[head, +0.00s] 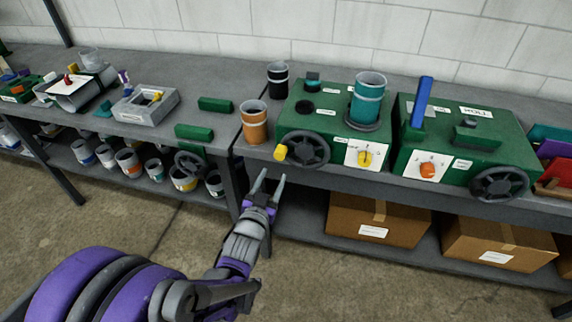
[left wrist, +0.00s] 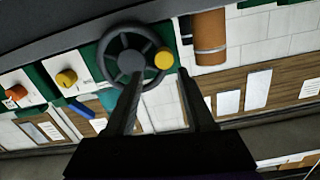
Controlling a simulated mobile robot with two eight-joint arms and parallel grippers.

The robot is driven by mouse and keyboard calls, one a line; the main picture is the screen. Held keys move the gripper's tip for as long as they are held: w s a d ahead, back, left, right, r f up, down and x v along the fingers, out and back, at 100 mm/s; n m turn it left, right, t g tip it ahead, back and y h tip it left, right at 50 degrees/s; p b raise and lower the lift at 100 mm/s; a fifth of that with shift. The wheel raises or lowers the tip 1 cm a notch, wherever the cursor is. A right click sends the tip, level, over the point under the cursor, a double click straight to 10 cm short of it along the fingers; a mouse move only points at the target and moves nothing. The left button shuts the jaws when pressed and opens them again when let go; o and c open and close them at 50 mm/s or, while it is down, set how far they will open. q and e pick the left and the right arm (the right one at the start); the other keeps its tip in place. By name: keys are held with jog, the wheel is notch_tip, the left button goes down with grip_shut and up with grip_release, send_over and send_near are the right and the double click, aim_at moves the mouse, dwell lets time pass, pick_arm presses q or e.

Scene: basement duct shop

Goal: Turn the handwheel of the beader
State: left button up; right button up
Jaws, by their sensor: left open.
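A dark handwheel (head: 307,150) with a yellow knob (head: 280,152) is on the front of the middle green machine (head: 325,110), which carries a teal cylinder (head: 367,98). A second green machine (head: 480,146), whose label seems to read "ROLL", has its own handwheel (head: 500,184) to the right. I cannot read which is the beader. My left gripper (head: 271,177) is open and empty, just below and in front of the yellow knob. In the left wrist view, the knob (left wrist: 163,60) and wheel (left wrist: 128,62) appear beyond the fingertips (left wrist: 157,77), with no grip on them.
An orange-brown cylinder (head: 254,122) stands left of the middle machine, near the wheel. A black cylinder (head: 277,80) is behind it. Cardboard boxes (head: 378,220) sit on the shelf below. Open floor lies in front.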

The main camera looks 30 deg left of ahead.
aim_at(279, 156)
pick_arm(q)
jog(key=x, duration=0.7)
jog(key=p+x, duration=0.1)
jog(key=x, duration=0.2)
jog(key=shift+w+a+r, duration=0.3)
jog(key=shift+a+r, duration=0.05)
grip_shut()
dwell(1.1)
